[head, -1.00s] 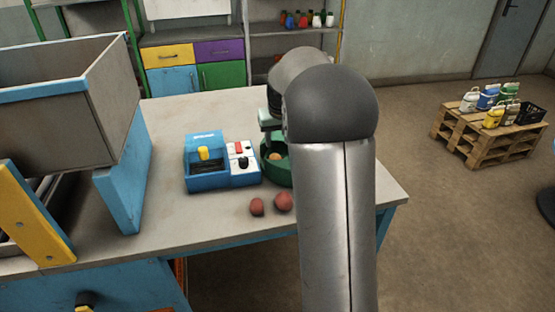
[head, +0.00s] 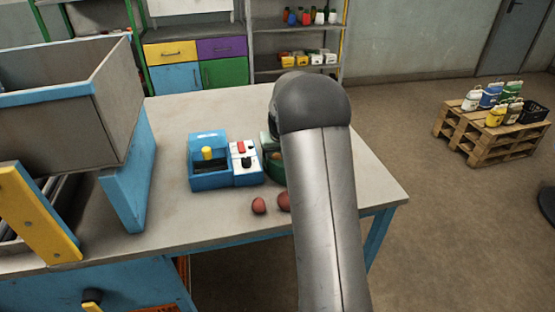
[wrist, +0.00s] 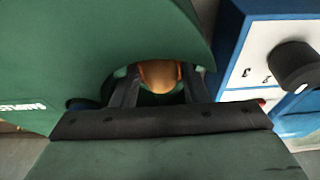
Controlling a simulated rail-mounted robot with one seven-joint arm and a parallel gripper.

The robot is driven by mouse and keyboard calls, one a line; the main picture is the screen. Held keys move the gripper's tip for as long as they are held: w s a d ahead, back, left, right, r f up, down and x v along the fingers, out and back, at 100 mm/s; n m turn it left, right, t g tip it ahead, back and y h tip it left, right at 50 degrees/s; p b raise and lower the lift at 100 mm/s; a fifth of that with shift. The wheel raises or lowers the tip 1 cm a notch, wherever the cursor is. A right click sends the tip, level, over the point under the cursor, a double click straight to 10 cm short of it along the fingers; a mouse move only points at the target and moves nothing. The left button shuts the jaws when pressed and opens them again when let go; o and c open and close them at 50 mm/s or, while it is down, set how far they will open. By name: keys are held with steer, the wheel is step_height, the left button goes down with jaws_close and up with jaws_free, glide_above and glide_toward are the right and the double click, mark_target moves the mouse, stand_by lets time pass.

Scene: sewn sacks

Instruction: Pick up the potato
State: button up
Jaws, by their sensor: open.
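A round orange-brown object, which looks like the potato (wrist: 160,76), sits inside a green container (wrist: 60,50) in the wrist view. My gripper (wrist: 160,88) is open, with one dark finger on each side of the potato. I cannot tell whether the fingers touch it. Two reddish round objects, one at left (head: 259,205) and one partly hidden by my arm (head: 285,201), lie on the table in front of the container.
A blue box with a white control panel (head: 244,162) stands just left of the container; its panel and knob (wrist: 295,64) are close in the wrist view. A grey bin (head: 120,100) is at the table's left. The grey tabletop (head: 185,118) behind the box is clear.

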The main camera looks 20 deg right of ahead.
steer(key=c, duration=0.6)
